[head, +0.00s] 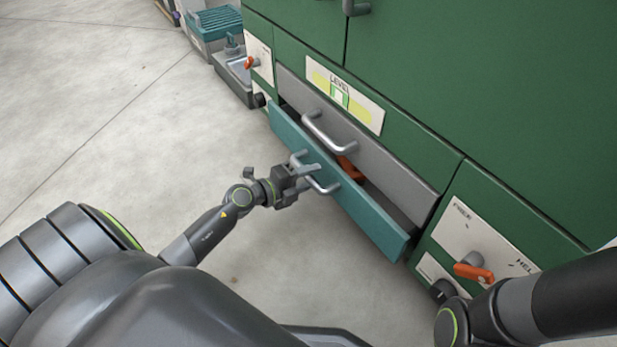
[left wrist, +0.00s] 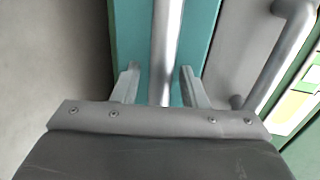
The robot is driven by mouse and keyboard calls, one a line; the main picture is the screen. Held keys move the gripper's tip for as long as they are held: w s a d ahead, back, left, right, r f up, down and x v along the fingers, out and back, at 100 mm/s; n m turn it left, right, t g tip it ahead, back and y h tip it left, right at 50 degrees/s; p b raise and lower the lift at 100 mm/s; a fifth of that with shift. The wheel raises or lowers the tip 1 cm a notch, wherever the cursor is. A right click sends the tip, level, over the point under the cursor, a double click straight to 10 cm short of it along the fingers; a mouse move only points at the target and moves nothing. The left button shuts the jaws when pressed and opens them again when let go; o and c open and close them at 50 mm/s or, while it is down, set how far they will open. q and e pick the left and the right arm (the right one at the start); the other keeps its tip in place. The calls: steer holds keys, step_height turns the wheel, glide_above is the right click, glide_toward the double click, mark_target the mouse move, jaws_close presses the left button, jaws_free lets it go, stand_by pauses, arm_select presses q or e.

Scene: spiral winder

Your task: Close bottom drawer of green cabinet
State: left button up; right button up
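The green cabinet (head: 440,90) fills the upper right of the head view. Its bottom drawer (head: 375,219) has a teal front and stands partly pulled out, with a dark gap behind it. An orange item (head: 349,168) shows inside. The drawer's silver bar handle (head: 325,187) is on the front; it also runs up the middle of the left wrist view (left wrist: 166,45). My left gripper (head: 307,171) is at this handle. Its fingers (left wrist: 160,88) are open, one on each side of the bar, with gaps visible. My right gripper is out of view; only my right arm shows at lower right.
A grey drawer with a silver handle (head: 328,134) sits shut above the teal one. Orange-handled controls (head: 474,272) stick out at right, close to my right arm. A grey and teal unit (head: 233,72) stands at the cabinet's far end. The floor at left is clear.

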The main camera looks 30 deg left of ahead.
arm_select(q)
jaws_close()
steer(key=shift+w+r, duration=0.1)
steer(key=shift+w, duration=0.2)
steer(key=x, duration=0.1)
steer(key=p+x, duration=0.2)
steer(key=shift+w+d+r, duration=0.1)
steer(key=shift+w+r, duration=0.15)
jaws_free()
steer(key=shift+w+d, duration=0.15)
